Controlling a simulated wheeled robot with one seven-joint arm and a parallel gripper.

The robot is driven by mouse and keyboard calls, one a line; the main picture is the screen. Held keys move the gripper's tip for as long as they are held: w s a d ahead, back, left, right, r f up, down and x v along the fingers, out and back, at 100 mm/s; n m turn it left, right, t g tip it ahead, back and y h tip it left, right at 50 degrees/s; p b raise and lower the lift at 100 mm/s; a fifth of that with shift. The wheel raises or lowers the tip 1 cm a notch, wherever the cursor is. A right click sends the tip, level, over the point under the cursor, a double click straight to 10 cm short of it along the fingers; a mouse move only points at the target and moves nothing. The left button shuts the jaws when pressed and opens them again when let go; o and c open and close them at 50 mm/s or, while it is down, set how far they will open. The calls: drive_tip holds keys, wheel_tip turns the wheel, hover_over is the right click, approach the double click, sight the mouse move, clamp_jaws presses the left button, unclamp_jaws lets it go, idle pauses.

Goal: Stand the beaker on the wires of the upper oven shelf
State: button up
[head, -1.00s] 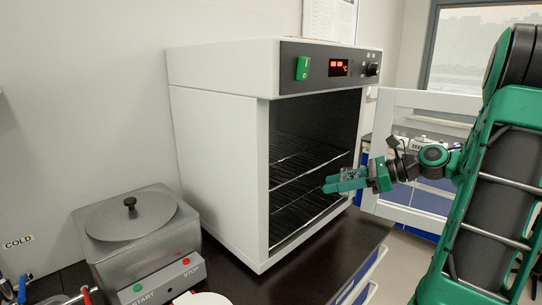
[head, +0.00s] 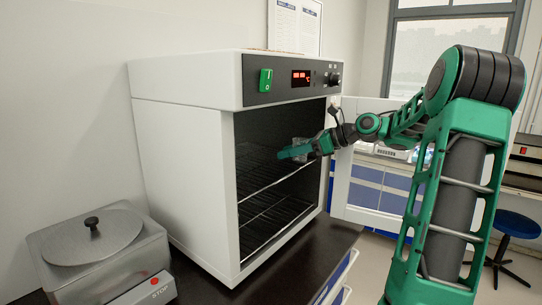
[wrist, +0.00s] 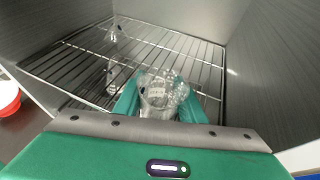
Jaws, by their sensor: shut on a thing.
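My gripper (head: 295,152) is at the open front of the white oven (head: 190,150), just above the level of the upper wire shelf (head: 262,183). In the wrist view my gripper (wrist: 160,100) is shut on a clear glass beaker (wrist: 158,92), held between the green fingers. The beaker is above the shelf wires (wrist: 185,48); whether its base touches them cannot be told. In the head view the beaker is mostly hidden and only faint glass shows by the fingers.
Clear glassware (wrist: 113,75) shows left of the beaker in the wrist view; its level is unclear. The oven door (head: 365,180) stands open at the right. The shelf's right part looks free. A metal bath (head: 95,255) stands left of the oven.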

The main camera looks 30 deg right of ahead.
sight(276, 160)
drive_tip(key=shift+w+a, duration=0.25)
drive_tip(key=shift+w, duration=0.4)
drive_tip(key=shift+w+a, duration=0.25)
drive_tip(key=shift+w, duration=0.35)
drive_tip(key=shift+w+a, duration=0.25)
drive_tip(key=shift+w, duration=0.35)
drive_tip(key=shift+w+a, duration=0.2)
drive_tip(key=shift+w, duration=0.4)
drive_tip(key=shift+w+f, duration=0.25)
drive_tip(key=shift+f, duration=0.45)
drive_tip(key=shift+f, duration=0.15)
drive_tip(key=o, duration=1)
